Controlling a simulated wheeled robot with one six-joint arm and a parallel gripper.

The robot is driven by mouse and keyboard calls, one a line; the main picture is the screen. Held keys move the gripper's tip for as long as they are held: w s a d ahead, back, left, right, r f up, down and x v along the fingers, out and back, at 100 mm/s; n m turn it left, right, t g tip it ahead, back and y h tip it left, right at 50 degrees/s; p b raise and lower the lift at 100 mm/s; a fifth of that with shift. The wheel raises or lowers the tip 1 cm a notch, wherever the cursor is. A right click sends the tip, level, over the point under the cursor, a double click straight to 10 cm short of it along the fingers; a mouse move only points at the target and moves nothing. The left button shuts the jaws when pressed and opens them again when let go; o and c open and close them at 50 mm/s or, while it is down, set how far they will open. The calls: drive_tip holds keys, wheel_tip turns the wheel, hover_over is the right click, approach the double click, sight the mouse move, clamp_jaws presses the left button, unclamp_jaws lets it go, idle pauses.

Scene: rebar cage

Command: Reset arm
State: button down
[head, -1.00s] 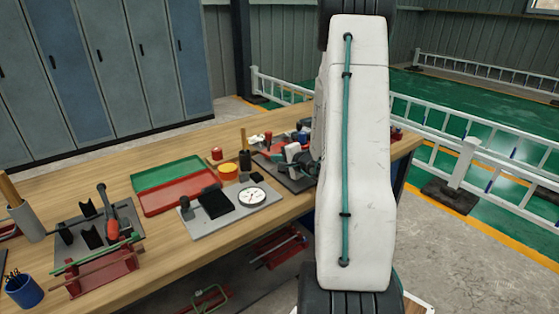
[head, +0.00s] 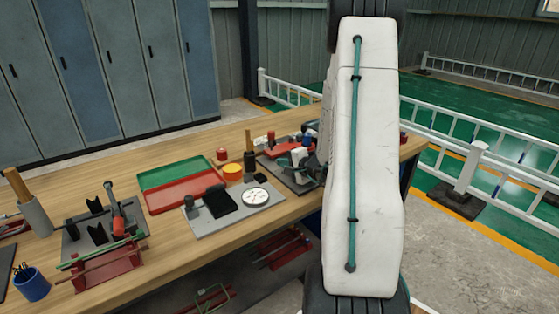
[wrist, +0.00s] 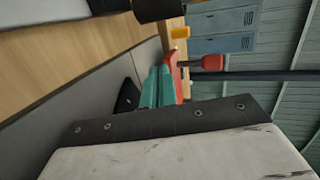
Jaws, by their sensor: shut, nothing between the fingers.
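My gripper (head: 284,163) shows in the head view just left of my large white arm link, low over a grey plate at the right part of the workbench. Its teal fingers (wrist: 158,88) also show in the wrist view, side by side and shut, with nothing held between them. My white arm link (head: 365,160) with a green cable stands upright in the head view and hides part of the bench behind it. My dark bracket and white housing fill the bottom of the wrist view.
White railings (head: 465,165) stand right. Lockers (head: 100,70) stand behind.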

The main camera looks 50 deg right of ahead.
drive_tip(key=v, duration=0.6)
drive_tip(key=a+v, duration=0.1)
drive_tip(key=v, duration=0.2)
drive_tip(key=shift+s+r, duration=0.1)
drive_tip(key=shift+s+a, duration=0.1)
drive_tip(key=shift+s, duration=0.1)
